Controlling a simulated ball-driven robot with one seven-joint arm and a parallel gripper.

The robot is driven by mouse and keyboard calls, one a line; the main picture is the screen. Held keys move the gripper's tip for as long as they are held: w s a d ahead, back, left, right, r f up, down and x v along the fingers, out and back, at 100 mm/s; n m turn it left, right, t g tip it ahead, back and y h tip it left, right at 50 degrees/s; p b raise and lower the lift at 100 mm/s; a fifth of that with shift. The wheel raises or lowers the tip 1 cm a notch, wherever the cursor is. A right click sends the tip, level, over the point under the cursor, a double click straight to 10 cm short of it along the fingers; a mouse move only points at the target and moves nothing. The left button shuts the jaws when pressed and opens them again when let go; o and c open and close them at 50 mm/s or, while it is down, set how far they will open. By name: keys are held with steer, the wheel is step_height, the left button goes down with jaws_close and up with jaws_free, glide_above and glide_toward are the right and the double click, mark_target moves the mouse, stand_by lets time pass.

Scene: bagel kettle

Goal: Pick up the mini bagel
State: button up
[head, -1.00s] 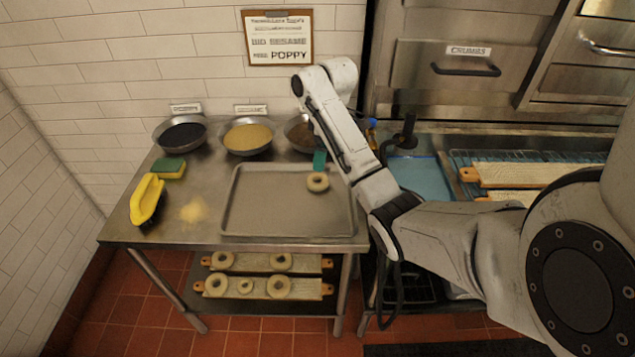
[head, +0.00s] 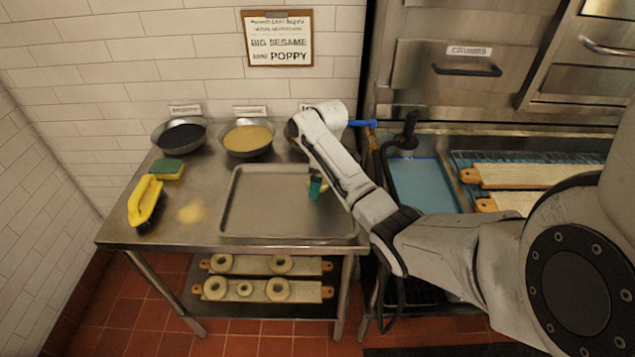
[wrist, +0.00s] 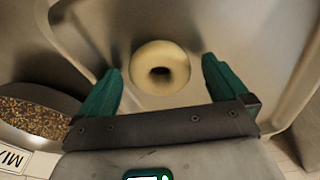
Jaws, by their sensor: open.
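A small pale bagel lies flat on the metal tray (head: 265,215), near its right back part. In the wrist view the bagel (wrist: 160,48) shows its whole ring and dark hole. My gripper (head: 315,187) is over the tray with its green fingers pointing down. In the wrist view my gripper (wrist: 160,72) is open, with one finger on each side of the bagel and a gap on both sides. In the head view my gripper and arm hide most of the bagel. I cannot tell the exact height of the fingertips above the tray.
Bowls of poppy (head: 180,136) and sesame (head: 248,138) stand behind the tray. A bowl of mixed seeds (wrist: 35,108) is close to my gripper. A yellow brush (head: 146,200) and sponge (head: 167,169) lie left. Boards with more bagels (head: 262,290) are on the lower shelf.

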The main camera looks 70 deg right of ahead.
steer(key=c, duration=1.1)
steer(key=shift+r, duration=0.1)
steer(key=shift+r, duration=0.5)
steer(key=r, duration=0.1)
steer(key=s+a+r, duration=0.1)
steer(key=r, duration=0.1)
steer(key=a+r, duration=0.1)
steer(key=r, duration=0.1)
steer(key=shift+s+a+r, duration=0.1)
steer(key=shift+s+r, duration=0.15)
steer(key=shift+s, duration=0.1)
steer(key=shift+s+a+r+p, duration=1.05)
steer(key=shift+s+a, duration=0.15)
steer(key=shift+a, duration=0.2)
steer(key=shift+s+a+r+p, duration=1.05)
steer(key=shift+s+a, duration=0.2)
steer(key=shift+a, duration=0.2)
steer(key=shift+s+a+r+p, duration=1)
steer(key=shift+s+a, duration=0.2)
steer(key=shift+a, duration=0.2)
